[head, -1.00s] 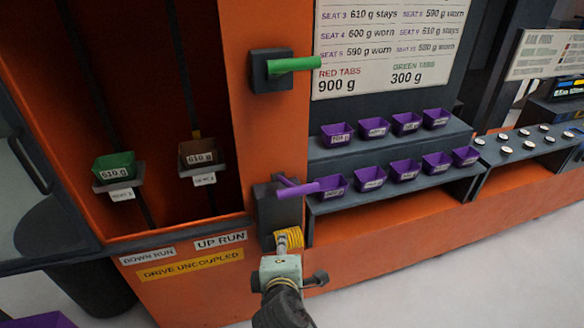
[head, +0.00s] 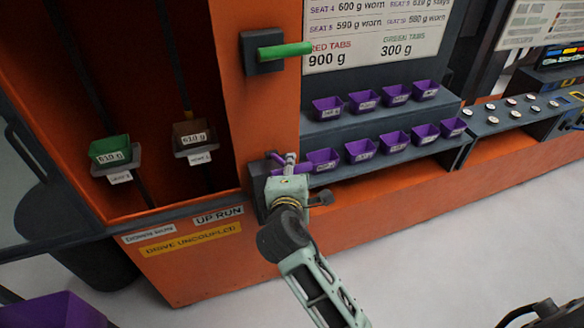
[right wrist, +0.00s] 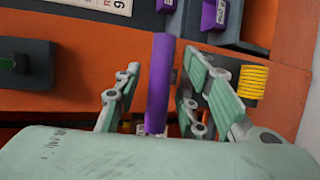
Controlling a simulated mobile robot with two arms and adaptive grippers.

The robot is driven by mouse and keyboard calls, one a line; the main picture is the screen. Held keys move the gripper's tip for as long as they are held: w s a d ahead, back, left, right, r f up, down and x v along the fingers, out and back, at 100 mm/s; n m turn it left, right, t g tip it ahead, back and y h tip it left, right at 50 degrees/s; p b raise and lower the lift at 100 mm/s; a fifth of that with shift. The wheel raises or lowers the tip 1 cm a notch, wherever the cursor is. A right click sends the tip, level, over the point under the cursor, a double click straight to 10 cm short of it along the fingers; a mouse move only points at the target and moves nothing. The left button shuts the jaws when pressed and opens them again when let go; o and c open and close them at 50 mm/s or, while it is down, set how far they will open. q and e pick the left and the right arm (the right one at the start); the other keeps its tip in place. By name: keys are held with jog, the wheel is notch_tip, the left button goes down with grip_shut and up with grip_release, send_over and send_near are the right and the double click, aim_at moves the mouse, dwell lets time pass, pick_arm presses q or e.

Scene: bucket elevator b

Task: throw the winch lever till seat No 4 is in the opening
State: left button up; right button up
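The purple lever (head: 275,157), which I take to be the winch lever, sticks out of a dark box low on the orange post. My right gripper (head: 289,168) is at this lever and partly hides it. In the right wrist view the purple lever (right wrist: 158,80) stands between the two spread fingers, with a gap on each side. In the opening (head: 160,190), a green bucket (head: 110,150) sits on the left seat and a brown bucket (head: 190,133) on the right seat. The seat labels are too small to read.
A green lever (head: 285,49) sticks out higher on the post. Two shelves (head: 375,168) hold several purple buckets right of the post. A "DRIVE UNCOUPLED" sign (head: 193,239) is below the opening.

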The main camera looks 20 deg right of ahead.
jog(key=shift+c, duration=0.3)
grip_shut()
dwell(0.3)
